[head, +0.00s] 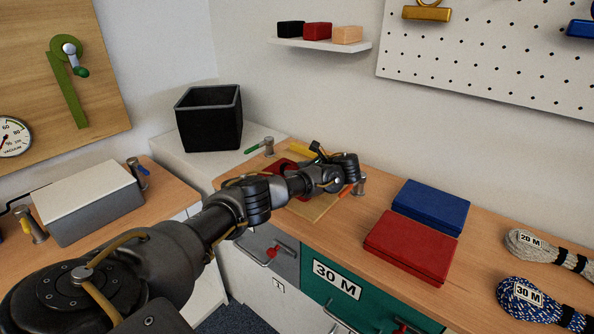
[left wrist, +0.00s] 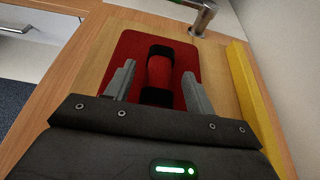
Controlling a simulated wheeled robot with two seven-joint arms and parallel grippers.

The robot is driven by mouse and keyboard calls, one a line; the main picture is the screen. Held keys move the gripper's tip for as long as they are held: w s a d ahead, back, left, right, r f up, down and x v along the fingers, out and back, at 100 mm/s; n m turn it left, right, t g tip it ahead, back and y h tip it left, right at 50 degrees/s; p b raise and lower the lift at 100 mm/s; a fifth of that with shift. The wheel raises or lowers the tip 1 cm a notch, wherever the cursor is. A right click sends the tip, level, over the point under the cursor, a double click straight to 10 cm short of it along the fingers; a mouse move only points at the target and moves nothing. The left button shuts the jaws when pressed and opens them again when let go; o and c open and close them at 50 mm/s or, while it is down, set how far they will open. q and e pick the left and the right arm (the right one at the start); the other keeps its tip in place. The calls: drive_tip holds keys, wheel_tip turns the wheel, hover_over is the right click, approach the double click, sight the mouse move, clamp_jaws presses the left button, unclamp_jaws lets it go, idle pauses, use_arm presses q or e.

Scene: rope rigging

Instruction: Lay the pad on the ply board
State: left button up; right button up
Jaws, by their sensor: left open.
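The red pad (left wrist: 132,48) has a raised red-and-black grip (left wrist: 160,72) on top. In the left wrist view it lies flat over the pale ply board (left wrist: 219,82), within its visible edges. Whether it touches everywhere I cannot tell. My left gripper (left wrist: 158,80) is open, with one finger on each side of the grip and a gap to each. In the head view my arm partly hides the pad (head: 281,167) and the ply board (head: 318,208). My right gripper is not in view.
A yellow strip (left wrist: 243,85) runs along the board's back side. Bench clamps stand at the left (head: 268,146) and right (head: 360,185). A blue block (head: 432,203) and red block (head: 412,245) lie to the right. A black bin (head: 209,120) stands at the back left.

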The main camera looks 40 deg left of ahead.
use_arm(q)
drive_tip(key=v, duration=0.3)
drive_tip(key=shift+w+d, duration=0.1)
drive_tip(key=shift+d, duration=0.05)
drive_tip(key=shift+d+r+p, duration=0.4)
drive_tip(key=shift+d+r, duration=0.4)
drive_tip(key=shift+d, duration=0.2)
drive_tip(key=p+v, duration=0.4)
drive_tip(key=p, duration=0.1)
drive_tip(key=shift+d+r, duration=0.1)
drive_tip(key=shift+d, duration=0.3)
drive_tip(key=shift+d+p, duration=0.35)
drive_tip(key=shift+d, duration=0.35)
drive_tip(key=shift+a, duration=0.1)
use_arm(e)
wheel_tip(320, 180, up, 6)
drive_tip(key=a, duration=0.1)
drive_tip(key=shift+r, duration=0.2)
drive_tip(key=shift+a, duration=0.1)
